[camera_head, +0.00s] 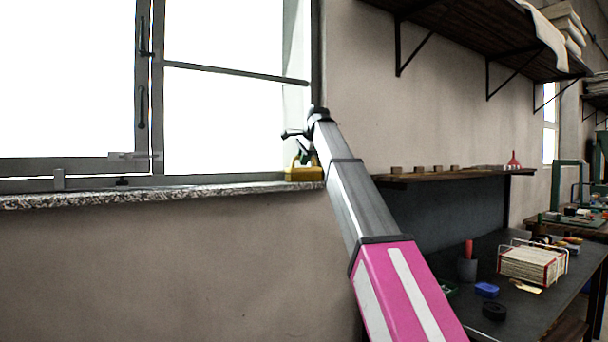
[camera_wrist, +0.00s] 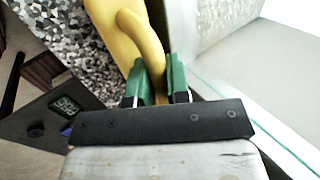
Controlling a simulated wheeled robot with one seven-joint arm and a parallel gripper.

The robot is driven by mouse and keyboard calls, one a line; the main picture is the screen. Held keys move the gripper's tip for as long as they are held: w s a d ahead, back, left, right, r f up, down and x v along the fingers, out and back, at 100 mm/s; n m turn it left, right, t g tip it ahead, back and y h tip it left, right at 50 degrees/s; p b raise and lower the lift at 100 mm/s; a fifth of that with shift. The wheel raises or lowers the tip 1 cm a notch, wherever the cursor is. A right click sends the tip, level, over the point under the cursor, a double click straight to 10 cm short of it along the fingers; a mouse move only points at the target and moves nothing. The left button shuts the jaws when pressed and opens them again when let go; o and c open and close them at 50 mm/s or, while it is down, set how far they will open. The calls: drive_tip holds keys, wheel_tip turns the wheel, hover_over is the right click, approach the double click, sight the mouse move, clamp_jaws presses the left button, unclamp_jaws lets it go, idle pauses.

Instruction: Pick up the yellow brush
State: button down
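The yellow brush (camera_head: 303,174) sits on the window sill at its right end in the head view, close to the window frame. Its yellow body and curved handle (camera_wrist: 147,36) show at the top of the wrist view. My gripper (camera_head: 303,150) reaches down to the brush from above. In the wrist view its green fingers (camera_wrist: 158,78) stand close together, one on each side of the handle, and appear shut on it. The brush seems to rest on the sill still. Its underside is hidden.
The speckled stone sill (camera_head: 150,194) is narrow and otherwise mostly bare, with the window (camera_head: 235,77) just behind it. At the right, a dark workbench (camera_head: 480,322) holds a blue item (camera_head: 486,290), a cup and a bundle in a rack. Shelves hang above it.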

idle(0.3)
drive_tip(key=shift+r, duration=0.5)
wheel_tip(320, 180, up, 4)
drive_tip(key=shift+w+f, duration=0.1)
drive_tip(key=shift+f, duration=0.1)
drive_tip(key=s+a+r, duration=0.6)
drive_tip(key=s+a, duration=0.2)
drive_tip(key=shift+s+a+r, duration=0.15)
drive_tip(key=shift+s+r, duration=0.05)
drive_tip(key=c, duration=1.8)
unclamp_jaws()
clamp_jaws()
drive_tip(key=shift+w, duration=0.1)
